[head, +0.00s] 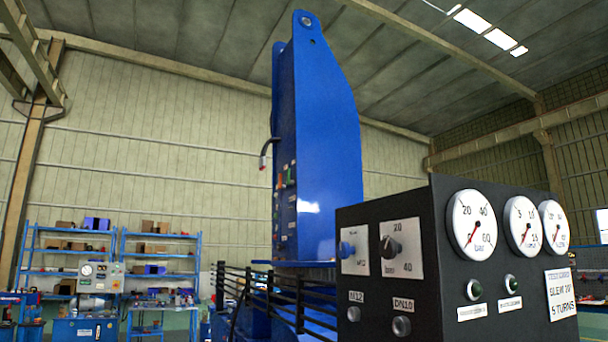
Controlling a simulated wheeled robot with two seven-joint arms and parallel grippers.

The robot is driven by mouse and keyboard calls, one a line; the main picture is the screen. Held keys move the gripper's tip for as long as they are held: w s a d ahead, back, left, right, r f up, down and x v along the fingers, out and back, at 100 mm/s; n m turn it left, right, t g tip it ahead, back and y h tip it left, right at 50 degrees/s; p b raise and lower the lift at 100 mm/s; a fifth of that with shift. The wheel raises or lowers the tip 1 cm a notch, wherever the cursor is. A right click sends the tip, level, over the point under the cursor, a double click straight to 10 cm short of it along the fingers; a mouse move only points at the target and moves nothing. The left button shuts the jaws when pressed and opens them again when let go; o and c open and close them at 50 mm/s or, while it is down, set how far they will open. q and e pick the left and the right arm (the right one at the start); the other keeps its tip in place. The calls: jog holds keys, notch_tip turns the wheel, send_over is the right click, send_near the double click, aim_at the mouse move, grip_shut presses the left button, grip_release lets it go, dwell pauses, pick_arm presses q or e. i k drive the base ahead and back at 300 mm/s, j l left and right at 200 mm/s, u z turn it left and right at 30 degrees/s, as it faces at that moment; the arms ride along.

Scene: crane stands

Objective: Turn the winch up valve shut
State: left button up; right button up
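No valve labelled winch up can be made out. A tall blue crane column (330,150) stands in the middle. Small fittings, including an orange one (279,181) and a green one (291,176), sit on its left face. They are too small to identify. In front at the right is a black control box (425,275). Neither of my grippers is in view.
Three round gauges (472,225) and two green buttons are on the box's right face, with a white sign (561,293). Black railings (270,300) run beside the column. Blue shelves (85,255) with boxes and a gauge panel (100,277) stand at the back left.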

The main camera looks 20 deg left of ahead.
aim_at(289, 181)
jog(key=i+j+z, duration=0.15)
jog(key=j, duration=0.4)
jog(key=i+j+z, duration=0.15)
jog(key=j, duration=0.45)
jog(key=j+z, duration=0.15)
jog(key=j, duration=0.4)
jog(key=i+j, duration=0.1)
jog(key=j, duration=0.95)
jog(key=i+j, duration=0.15)
jog(key=j, duration=0.4)
jog(key=i+j, duration=0.1)
jog(key=j, duration=0.4)
